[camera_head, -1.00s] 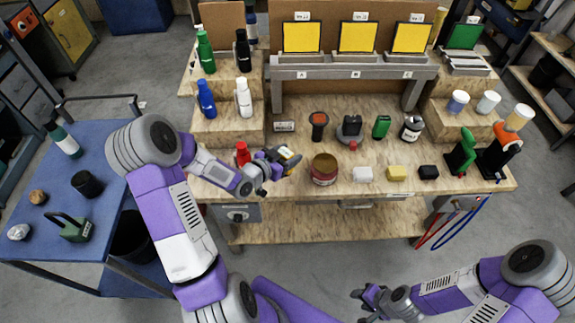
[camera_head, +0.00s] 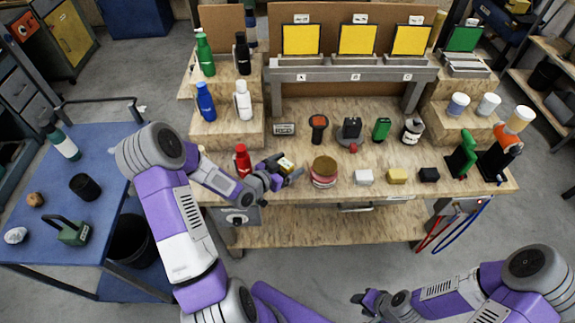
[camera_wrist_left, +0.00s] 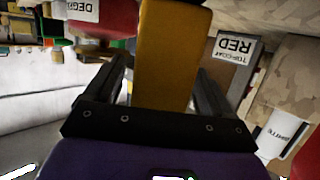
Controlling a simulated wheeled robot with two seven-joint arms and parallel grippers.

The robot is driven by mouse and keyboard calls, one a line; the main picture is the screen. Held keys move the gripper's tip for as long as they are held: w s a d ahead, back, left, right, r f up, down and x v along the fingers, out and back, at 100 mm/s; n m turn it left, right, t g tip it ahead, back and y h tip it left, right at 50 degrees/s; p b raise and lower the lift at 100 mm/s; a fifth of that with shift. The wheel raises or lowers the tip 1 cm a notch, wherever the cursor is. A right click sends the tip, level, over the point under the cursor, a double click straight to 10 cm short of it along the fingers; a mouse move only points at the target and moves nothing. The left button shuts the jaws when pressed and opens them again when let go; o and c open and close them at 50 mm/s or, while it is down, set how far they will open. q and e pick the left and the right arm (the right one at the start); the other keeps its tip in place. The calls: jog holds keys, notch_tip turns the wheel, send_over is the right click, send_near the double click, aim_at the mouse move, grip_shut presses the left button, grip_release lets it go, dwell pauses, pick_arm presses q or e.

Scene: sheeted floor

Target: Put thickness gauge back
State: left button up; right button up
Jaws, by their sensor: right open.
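The thickness gauge, a small yellow-and-dark block (camera_head: 286,162), is held by my left gripper (camera_head: 288,171) above the front left part of the workbench. In the left wrist view its yellow-orange body (camera_wrist_left: 168,60) stands between the two dark fingers (camera_wrist_left: 165,95), which are shut on it. My right gripper (camera_head: 368,298) is open and empty, low in front of the bench.
A red bottle (camera_head: 243,163) stands left of my left gripper, and a red tin (camera_head: 324,172) close to its right. Bench surface (camera_head: 295,145) between these rows is clear.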

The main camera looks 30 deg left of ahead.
pick_arm(q)
jog(key=shift+r, duration=0.2)
jog(key=shift+s+a+r, duration=0.1)
jog(key=shift+s+a, duration=0.05)
jog(key=shift+s, duration=0.2)
jog(key=p+v, duration=0.1)
jog(key=v, duration=1)
jog(key=shift+s, duration=0.2)
